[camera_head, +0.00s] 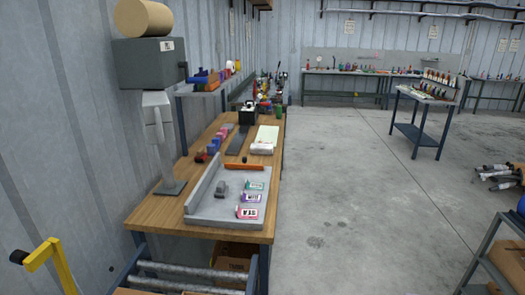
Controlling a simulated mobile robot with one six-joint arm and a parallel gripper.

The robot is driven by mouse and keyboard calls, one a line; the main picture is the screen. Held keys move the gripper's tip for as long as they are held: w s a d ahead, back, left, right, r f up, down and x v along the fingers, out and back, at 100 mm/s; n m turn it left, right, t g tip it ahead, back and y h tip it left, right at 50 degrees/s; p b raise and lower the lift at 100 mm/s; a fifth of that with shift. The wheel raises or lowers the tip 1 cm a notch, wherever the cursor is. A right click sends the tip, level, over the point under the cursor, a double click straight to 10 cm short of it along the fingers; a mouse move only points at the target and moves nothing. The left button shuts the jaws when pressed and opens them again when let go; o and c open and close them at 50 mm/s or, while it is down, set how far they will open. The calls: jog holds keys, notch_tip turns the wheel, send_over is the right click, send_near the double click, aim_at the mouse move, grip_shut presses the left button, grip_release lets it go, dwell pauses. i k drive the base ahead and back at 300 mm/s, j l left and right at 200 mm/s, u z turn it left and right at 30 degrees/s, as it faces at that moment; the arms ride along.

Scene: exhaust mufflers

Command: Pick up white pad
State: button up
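A white, flat, rectangular thing that looks like the white pad (267,133) lies on the wooden workbench (160,213), on the right side of its top. A small whitish item (261,149) is at its near end; I cannot tell whether it is part of the pad. A dark grey flat strip (238,140) lies just to its left. My gripper is not in view.
A grey tray (219,213) on the bench's near end holds several small labelled packs and a grey block. An orange-brown bar (243,166) lies behind it. A grey machine (150,70) stands at the left. Open concrete floor (340,190) lies right of the bench.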

aim_at(258, 149)
jog(key=i+l+z, duration=0.35)
jog(key=i+l, duration=0.95)
jog(key=i, duration=0.6)
jog(key=i+u, duration=0.1)
jog(key=i, duration=0.6)
jog(key=i+l, duration=0.2)
jog(key=i, duration=0.55)
jog(key=i+l, duration=0.1)
jog(key=i, duration=0.6)
jog(key=i+j+u, duration=0.5)
jog(key=i+u, duration=0.6)
jog(key=u, duration=0.15)
